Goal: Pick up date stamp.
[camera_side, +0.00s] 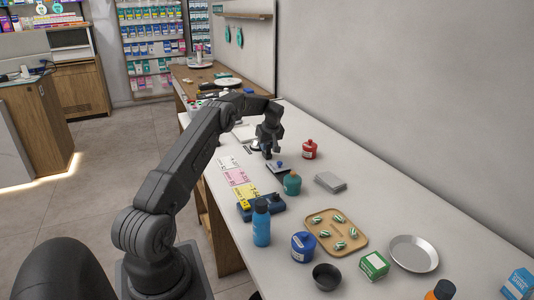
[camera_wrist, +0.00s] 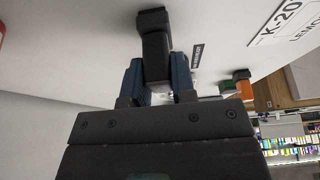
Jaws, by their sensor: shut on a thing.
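The date stamp (camera_wrist: 154,38) is a black, blocky piece between my fingers in the wrist view. My gripper (camera_wrist: 157,68) is shut on it, with one bluish finger on each side. In the side view my gripper (camera_side: 269,143) points down over the counter (camera_side: 380,190), and the dark stamp (camera_side: 267,154) shows small below the fingers. I cannot tell whether the stamp touches the counter.
A dark flat pad (camera_side: 279,169) lies just in front of my gripper. Price cards (camera_side: 235,177) lie to the left. A grey stack (camera_side: 330,182) and a wooden tray (camera_side: 350,247) are nearer the camera.

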